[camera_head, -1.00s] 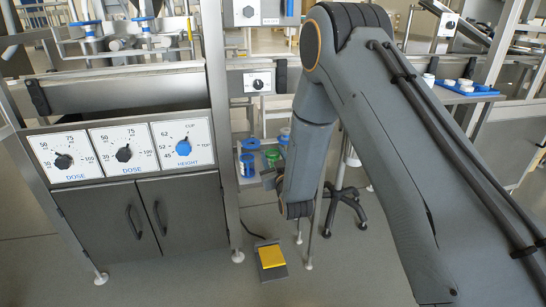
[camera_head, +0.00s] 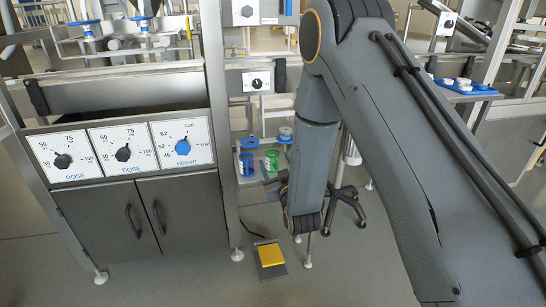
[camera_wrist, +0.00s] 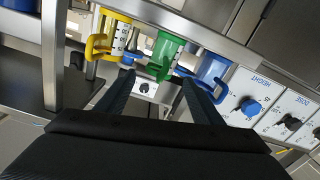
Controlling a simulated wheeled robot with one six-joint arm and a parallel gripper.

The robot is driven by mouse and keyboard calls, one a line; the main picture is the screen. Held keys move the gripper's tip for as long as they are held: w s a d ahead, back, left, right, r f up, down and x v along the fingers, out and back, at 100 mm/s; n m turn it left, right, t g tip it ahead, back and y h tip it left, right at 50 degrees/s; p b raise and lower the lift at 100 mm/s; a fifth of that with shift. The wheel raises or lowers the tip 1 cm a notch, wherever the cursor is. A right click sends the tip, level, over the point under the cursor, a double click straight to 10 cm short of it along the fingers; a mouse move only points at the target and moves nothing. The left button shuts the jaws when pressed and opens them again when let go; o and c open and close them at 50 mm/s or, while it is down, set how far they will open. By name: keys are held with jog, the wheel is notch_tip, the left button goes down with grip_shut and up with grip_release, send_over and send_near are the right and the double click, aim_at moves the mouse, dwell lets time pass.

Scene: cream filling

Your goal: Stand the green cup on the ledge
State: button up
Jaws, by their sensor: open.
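The green cup (camera_head: 271,160) stands on a small shelf (camera_head: 250,181) beside a blue cup (camera_head: 247,164) in the head view. In the wrist view the green cup (camera_wrist: 170,50) shows tilted by the camera angle, between a yellow cup (camera_wrist: 117,37) and the blue cup (camera_wrist: 211,69). My gripper (camera_wrist: 158,79) is open and empty, its two fingers pointing toward the green cup and its handle. Whether a finger touches the cup I cannot tell. In the head view my arm hides most of the gripper. I cannot tell which surface is the ledge.
A steel machine with dose and height dials (camera_head: 183,143) stands to the left of the shelf. A yellow pedal (camera_head: 270,255) lies on the floor below. A blue tray (camera_head: 465,88) with white items is at the back right. Machine posts stand close to the cups.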

jog(key=s+d+r+m+g+h, duration=0.1)
jog(key=s+d+r+g, duration=0.2)
jog(key=s, duration=1)
jog(key=s+d+r+m+g+h, duration=0.1)
jog(key=s+d+r+g, duration=0.3)
jog(key=s, duration=0.9)
jog(key=s+d+r+m+g+h, duration=0.1)
jog(key=s+d+r+g, duration=0.3)
jog(key=s+g, duration=0.6)
jog(key=s+d+h, duration=0.1)
jog(key=s+d, duration=0.1)
jog(key=s, duration=0.1)
jog(key=shift+s+d+r+h, duration=0.2)
jog(key=shift+s+h, duration=0.05)
jog(key=shift+h, duration=0.05)
jog(key=d+r+m+p, duration=0.2)
jog(key=d+r+p, duration=0.5)
jog(key=p, duration=0.8)
jog(key=shift+d+r+m+h, duration=0.3)
jog(key=shift+d+r+m, duration=0.1)
jog(key=shift+d, duration=0.25)
